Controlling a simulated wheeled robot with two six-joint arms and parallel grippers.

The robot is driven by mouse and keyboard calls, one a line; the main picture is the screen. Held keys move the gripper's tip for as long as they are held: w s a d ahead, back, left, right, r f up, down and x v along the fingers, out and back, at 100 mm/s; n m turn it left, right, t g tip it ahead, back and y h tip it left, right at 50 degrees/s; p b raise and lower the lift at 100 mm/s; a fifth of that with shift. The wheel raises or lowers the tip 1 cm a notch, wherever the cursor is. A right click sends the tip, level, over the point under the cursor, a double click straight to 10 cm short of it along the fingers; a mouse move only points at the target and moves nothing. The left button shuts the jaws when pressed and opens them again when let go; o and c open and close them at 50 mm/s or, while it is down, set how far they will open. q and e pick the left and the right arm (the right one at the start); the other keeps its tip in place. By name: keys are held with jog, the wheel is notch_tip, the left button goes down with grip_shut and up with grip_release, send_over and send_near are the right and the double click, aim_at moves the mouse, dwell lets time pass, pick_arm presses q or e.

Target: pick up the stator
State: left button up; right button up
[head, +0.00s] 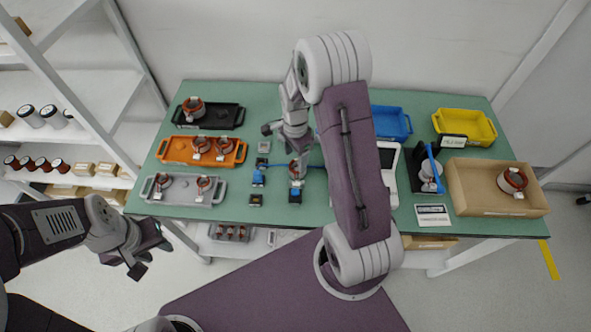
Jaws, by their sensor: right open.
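Stators, each a round copper-coloured ring with a pale connector, lie in several places in the head view. One stator (193,108) is in the black tray (232,126). Two, one of them this stator (224,146), are in the orange tray (176,157). Two more, including this stator (204,185), are in the grey tray (183,198). Another stator (297,170) stands mid-table, just below my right gripper (284,146), which is open above the table. Whether they touch is unclear. One stator (512,181) is in the cardboard box (463,192). My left gripper (152,258) is open and empty, off the table's front left.
The green table (262,95) also holds a blue tray (392,123), a yellow tray (479,127), a device with a blue arm (434,165) and small dark blocks (255,200). White shelves (87,90) stand at left. My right arm hides part of the table's middle.

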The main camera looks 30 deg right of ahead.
aim_at(297, 169)
jog(key=shift+w+f, duration=0.1)
jog(key=shift+f, duration=0.1)
jog(key=shift+d+f, duration=0.1)
jog(key=shift+f, duration=0.15)
jog(key=f, duration=0.4)
jog(key=shift+s+d, duration=0.25)
jog(key=shift+s, duration=0.05)
jog(key=shift+w+a+f, duration=0.1)
jog(key=shift+w+f, duration=0.1)
jog(key=shift+f, duration=0.15)
jog(key=shift+s, duration=0.1)
jog(key=c, duration=0.9)
grip_shut()
